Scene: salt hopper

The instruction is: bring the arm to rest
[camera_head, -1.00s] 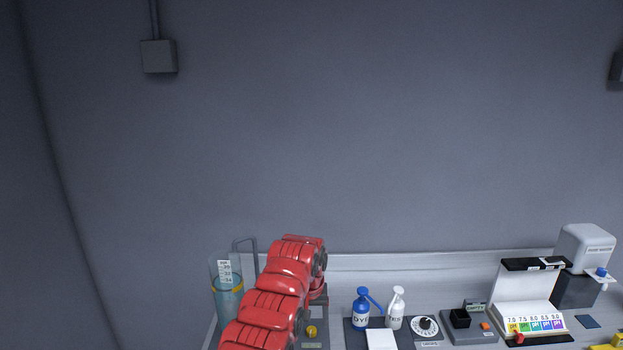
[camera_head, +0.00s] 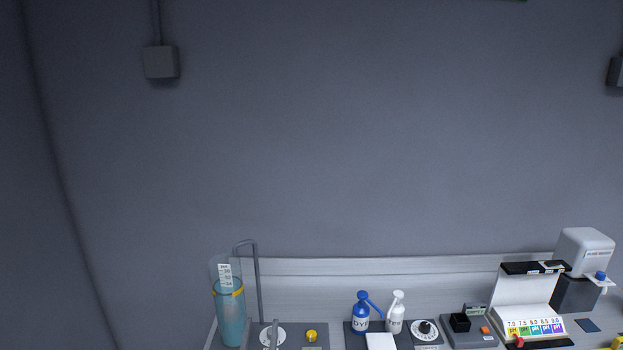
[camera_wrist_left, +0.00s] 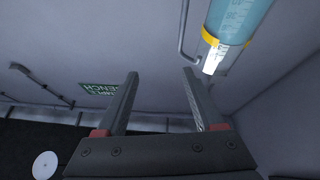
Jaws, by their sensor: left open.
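My left gripper (camera_wrist_left: 160,73) shows in the left wrist view with its two dark fingers apart and nothing between them. It is not touching anything there. In the head view the red arm is out of sight. A small grey upright piece shows at the bottom edge, and I cannot tell whether it is a fingertip or a bench part. My right gripper is in neither view.
A clear cylinder of blue liquid (camera_head: 230,315) stands at the bench's left end beside a bent grey pipe (camera_head: 258,285).

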